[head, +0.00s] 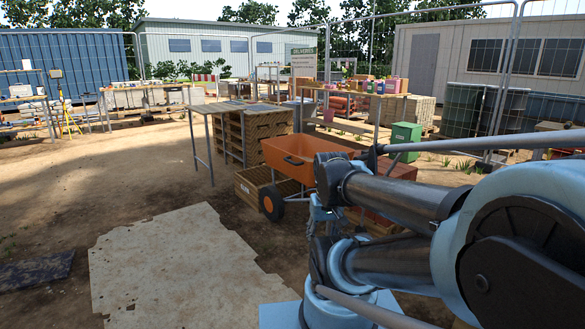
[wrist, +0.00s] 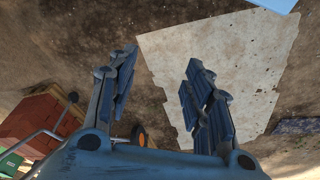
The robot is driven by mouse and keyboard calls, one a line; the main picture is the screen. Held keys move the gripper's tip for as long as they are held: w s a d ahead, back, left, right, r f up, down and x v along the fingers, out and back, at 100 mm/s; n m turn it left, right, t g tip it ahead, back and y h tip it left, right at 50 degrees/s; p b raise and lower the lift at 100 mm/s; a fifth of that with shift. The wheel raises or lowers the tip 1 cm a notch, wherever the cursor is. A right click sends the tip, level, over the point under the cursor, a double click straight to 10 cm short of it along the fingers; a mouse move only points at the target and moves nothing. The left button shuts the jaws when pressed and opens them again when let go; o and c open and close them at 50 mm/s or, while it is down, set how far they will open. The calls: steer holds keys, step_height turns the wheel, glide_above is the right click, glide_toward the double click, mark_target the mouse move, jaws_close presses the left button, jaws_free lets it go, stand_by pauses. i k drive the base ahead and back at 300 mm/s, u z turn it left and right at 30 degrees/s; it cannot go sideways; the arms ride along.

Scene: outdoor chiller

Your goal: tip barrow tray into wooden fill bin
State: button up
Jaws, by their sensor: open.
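The wooden fill bin (head: 243,190), a low slatted box with a light label, stands on the ground just left of and below the tray. My gripper (wrist: 160,78) is open and empty in the wrist view, its two fingers apart above bare dirt and a pale sheet. An orange-hubbed wheel shows low between the fingers. The gripper touches neither tray nor bin there.
A pale ground sheet (head: 165,265) lies flat in front at left. A table (head: 215,107) and stacked pallets (head: 262,130) stand behind the bin. A green box (head: 404,138) is at right. Red bricks (wrist: 30,122) show in the wrist view. Open dirt lies left.

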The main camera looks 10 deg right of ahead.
mark_target(282, 154)
steer(key=k, duration=1.1)
steer(key=u, duration=0.6)
steer(key=i, duration=1.3)
steer(key=z, duration=0.5)
steer(key=i, duration=0.6)
steer(key=z, duration=0.4)
